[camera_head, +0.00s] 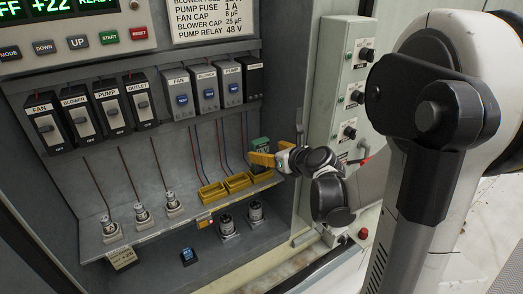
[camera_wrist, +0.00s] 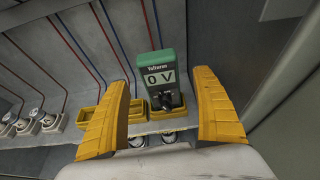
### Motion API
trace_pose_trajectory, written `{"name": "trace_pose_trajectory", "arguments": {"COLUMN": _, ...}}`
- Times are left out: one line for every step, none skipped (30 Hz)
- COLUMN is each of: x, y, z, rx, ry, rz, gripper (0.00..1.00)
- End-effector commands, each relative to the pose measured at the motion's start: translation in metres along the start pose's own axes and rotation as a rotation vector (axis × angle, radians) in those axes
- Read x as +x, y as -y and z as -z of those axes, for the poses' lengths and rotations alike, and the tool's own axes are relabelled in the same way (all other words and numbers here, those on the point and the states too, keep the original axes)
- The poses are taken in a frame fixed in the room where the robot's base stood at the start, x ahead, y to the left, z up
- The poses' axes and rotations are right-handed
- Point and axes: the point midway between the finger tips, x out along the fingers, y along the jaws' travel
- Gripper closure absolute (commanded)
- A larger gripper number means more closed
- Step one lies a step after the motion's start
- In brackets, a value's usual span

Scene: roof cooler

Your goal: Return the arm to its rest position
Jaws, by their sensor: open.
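My gripper (camera_head: 271,160) is at the right end of the cabinet's lower shelf in the head view, reached in by my arm. Its yellow fingers also show in the wrist view (camera_wrist: 163,115), spread wide with nothing between them. Beyond the fingers stands a green voltmeter (camera_wrist: 162,72) with a white display reading 0 V. It sits in or at a yellow tray (camera_wrist: 184,123) on the shelf, apart from both fingers. In the head view the voltmeter (camera_head: 260,144) is partly hidden by my gripper.
Two more yellow trays (camera_head: 212,193) stand left of it. Red and blue wires (camera_head: 197,150) hang above them. Breaker switches (camera_head: 111,108) line the panel above. A side panel with black knobs (camera_head: 357,96) stands close to my arm. Round fittings (camera_head: 227,223) sit below the shelf.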

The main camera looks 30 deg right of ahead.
Motion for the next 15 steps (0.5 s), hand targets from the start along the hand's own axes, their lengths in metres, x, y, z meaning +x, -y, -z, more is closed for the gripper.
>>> {"name": "trace_pose_trajectory", "arguments": {"x": -0.014, "y": 0.001, "z": 0.001, "rx": 0.003, "ry": 0.001, "rz": 0.004, "gripper": 0.23}}
{"name": "trace_pose_trajectory", "arguments": {"x": -0.020, "y": 0.001, "z": 0.000, "rx": 0.002, "ry": 0.001, "rz": 0.003, "gripper": 0.23}}
{"name": "trace_pose_trajectory", "arguments": {"x": -0.029, "y": 0.001, "z": 0.000, "rx": 0.002, "ry": 0.000, "rz": 0.003, "gripper": 0.23}}
{"name": "trace_pose_trajectory", "arguments": {"x": -0.035, "y": 0.001, "z": 0.000, "rx": 0.003, "ry": 0.000, "rz": 0.003, "gripper": 0.23}}
{"name": "trace_pose_trajectory", "arguments": {"x": -0.041, "y": 0.001, "z": 0.000, "rx": 0.002, "ry": 0.000, "rz": 0.003, "gripper": 0.23}}
{"name": "trace_pose_trajectory", "arguments": {"x": -0.048, "y": 0.000, "z": 0.000, "rx": 0.002, "ry": 0.001, "rz": 0.003, "gripper": 0.23}}
{"name": "trace_pose_trajectory", "arguments": {"x": -0.052, "y": 0.001, "z": 0.000, "rx": 0.003, "ry": 0.001, "rz": 0.003, "gripper": 0.23}}
{"name": "trace_pose_trajectory", "arguments": {"x": -0.056, "y": 0.001, "z": 0.000, "rx": 0.003, "ry": 0.000, "rz": 0.002, "gripper": 0.23}}
{"name": "trace_pose_trajectory", "arguments": {"x": -0.061, "y": 0.001, "z": 0.000, "rx": 0.002, "ry": 0.000, "rz": 0.002, "gripper": 0.23}}
{"name": "trace_pose_trajectory", "arguments": {"x": -0.064, "y": 0.000, "z": 0.000, "rx": 0.001, "ry": 0.000, "rz": 0.002, "gripper": 0.23}}
{"name": "trace_pose_trajectory", "arguments": {"x": -0.066, "y": 0.001, "z": 0.000, "rx": 0.001, "ry": 0.001, "rz": 0.002, "gripper": 0.23}}
{"name": "trace_pose_trajectory", "arguments": {"x": -0.069, "y": 0.001, "z": 0.000, "rx": 0.001, "ry": 0.001, "rz": 0.002, "gripper": 0.23}}
{"name": "trace_pose_trajectory", "arguments": {"x": -0.070, "y": 0.000, "z": 0.000, "rx": 0.002, "ry": 0.001, "rz": 0.001, "gripper": 0.23}}
{"name": "trace_pose_trajectory", "arguments": {"x": -0.072, "y": 0.000, "z": 0.000, "rx": 0.002, "ry": 0.001, "rz": 0.001, "gripper": 0.23}}
{"name": "trace_pose_trajectory", "arguments": {"x": -0.072, "y": 0.000, "z": 0.000, "rx": 0.002, "ry": 0.001, "rz": 0.000, "gripper": 0.23}}
